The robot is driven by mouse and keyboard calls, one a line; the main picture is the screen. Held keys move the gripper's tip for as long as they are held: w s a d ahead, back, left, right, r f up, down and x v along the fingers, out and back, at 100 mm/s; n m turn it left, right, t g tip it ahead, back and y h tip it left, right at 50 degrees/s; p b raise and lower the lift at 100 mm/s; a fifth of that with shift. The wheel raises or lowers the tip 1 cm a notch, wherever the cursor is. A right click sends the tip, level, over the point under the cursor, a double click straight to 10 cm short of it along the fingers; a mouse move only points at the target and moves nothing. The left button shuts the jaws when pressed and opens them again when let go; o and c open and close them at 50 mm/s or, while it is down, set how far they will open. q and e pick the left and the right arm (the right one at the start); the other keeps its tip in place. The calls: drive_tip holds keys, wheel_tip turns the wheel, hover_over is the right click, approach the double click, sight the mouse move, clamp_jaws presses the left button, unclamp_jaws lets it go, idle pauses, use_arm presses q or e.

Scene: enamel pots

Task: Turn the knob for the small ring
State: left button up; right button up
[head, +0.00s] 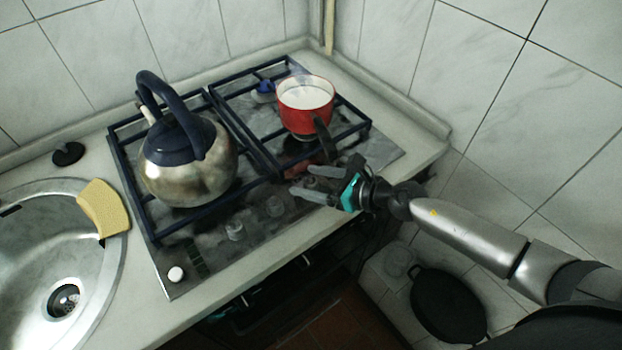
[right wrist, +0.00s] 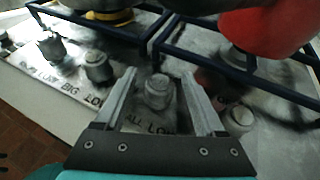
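My right gripper (head: 303,181) is over the front right of the hob, and its fingers are apart. In the right wrist view, the open fingers (right wrist: 158,85) reach along both sides of a grey knob (right wrist: 158,92), with gaps visible on each side. Lettering beside this knob reads "ALL LOW", its start covered by the gripper. Another knob (right wrist: 238,120) is just right of the right finger. Two more knobs (right wrist: 98,66) (right wrist: 52,45) stand to the left, near a "BIG LO" label. Teal parts, possibly my left gripper (head: 232,306), show in the dark below the counter; its fingers cannot be made out.
A steel kettle (head: 188,165) stands on the left grate. A red pot (head: 305,108) of white liquid stands on the right grate, its dark handle towards my right gripper. A sponge (head: 104,208) lies at the sink's edge (head: 118,262). A dark pan (head: 447,303) is low at the right.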

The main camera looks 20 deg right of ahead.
idle(0.3)
drive_tip(key=b+v, duration=0.2)
drive_tip(key=v, duration=1.3)
drive_tip(key=shift+r, duration=0.15)
drive_tip(key=shift+s, duration=0.1)
idle(0.4)
